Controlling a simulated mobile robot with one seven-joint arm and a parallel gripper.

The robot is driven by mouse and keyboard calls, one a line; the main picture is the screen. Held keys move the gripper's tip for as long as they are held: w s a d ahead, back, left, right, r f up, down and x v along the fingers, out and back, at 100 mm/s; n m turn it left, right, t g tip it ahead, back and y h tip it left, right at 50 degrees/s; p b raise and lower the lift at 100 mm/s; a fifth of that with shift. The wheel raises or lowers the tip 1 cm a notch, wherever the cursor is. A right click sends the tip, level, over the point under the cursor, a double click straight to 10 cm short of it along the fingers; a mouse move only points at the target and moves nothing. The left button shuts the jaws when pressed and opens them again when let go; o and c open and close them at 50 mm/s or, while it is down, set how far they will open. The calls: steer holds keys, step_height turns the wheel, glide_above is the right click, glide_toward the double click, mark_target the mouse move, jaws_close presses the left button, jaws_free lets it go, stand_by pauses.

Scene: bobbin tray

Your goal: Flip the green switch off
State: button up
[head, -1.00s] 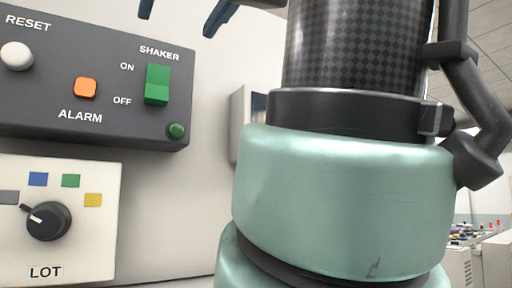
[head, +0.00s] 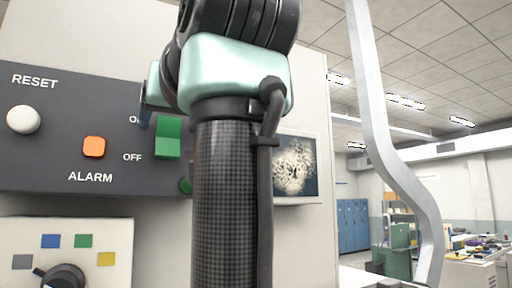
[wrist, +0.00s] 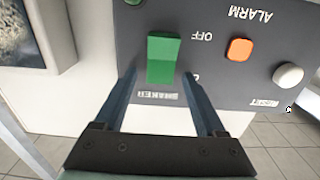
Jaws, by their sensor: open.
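The green rocker switch (head: 168,138) stands on the dark panel (head: 60,168) beside the ON and OFF labels. I cannot tell for sure which end is pressed in. In the wrist view the green switch (wrist: 163,58) appears upside down, with OFF to its right and the SHAKER label below it. My gripper (wrist: 160,77) is open and empty in the wrist view. Its two blue fingers point at the panel, their tips on either side of the switch near its SHAKER end. Contact cannot be made out. In the head view my arm hides the SHAKER label and most of the gripper.
On the same panel are an orange ALARM button (head: 94,147), a white RESET knob (head: 23,119) and a small green lamp (head: 185,185), partly hidden. A white LOT box (head: 118,232) with a dial is below. A screen (head: 297,168) hangs right of my arm.

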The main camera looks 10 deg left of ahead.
jaws_close()
steer(key=f+t+b, duration=0.1)
steer(key=b, duration=0.2)
steer(key=shift+s+f+y, duration=0.1)
steer(key=shift+f+y, duration=0.05)
steer(key=shift+y, duration=0.25)
steer(key=shift+d+f+t+y+b, duration=0.1)
steer(key=shift+t+y+b, duration=0.35)
steer(key=shift+b, duration=0.75)
steer(key=shift+s+t+y+b, duration=0.1)
steer(key=shift+t+y+b, duration=0.15)
steer(key=shift+t+b, duration=0.3)
steer(key=shift+r, duration=0.2)
jaws_free()
